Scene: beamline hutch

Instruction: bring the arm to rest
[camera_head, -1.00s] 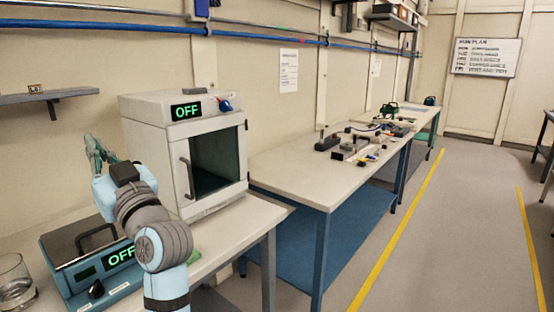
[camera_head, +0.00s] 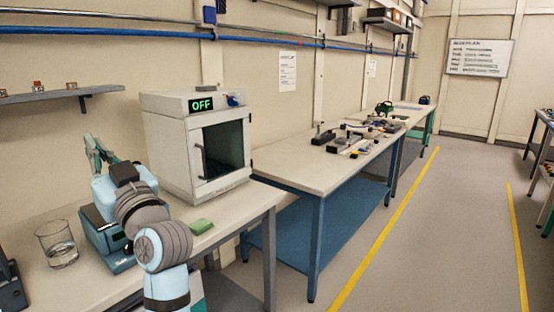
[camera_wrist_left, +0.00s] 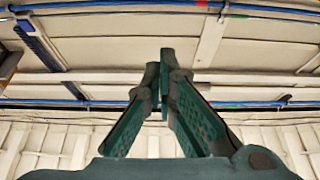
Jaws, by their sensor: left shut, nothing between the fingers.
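My left gripper (camera_head: 95,153) points upward at the left of the head view, above the near bench. In the left wrist view its green fingers (camera_wrist_left: 165,62) meet at the tips, shut and empty, with the wall and ceiling behind. My left arm bends up in front of the bench and hides part of a blue hotplate-like device (camera_head: 116,264). My right gripper is not in view.
A wall shelf (camera_head: 60,94) hangs at the left. The floor (camera_head: 415,240) at the right is clear.

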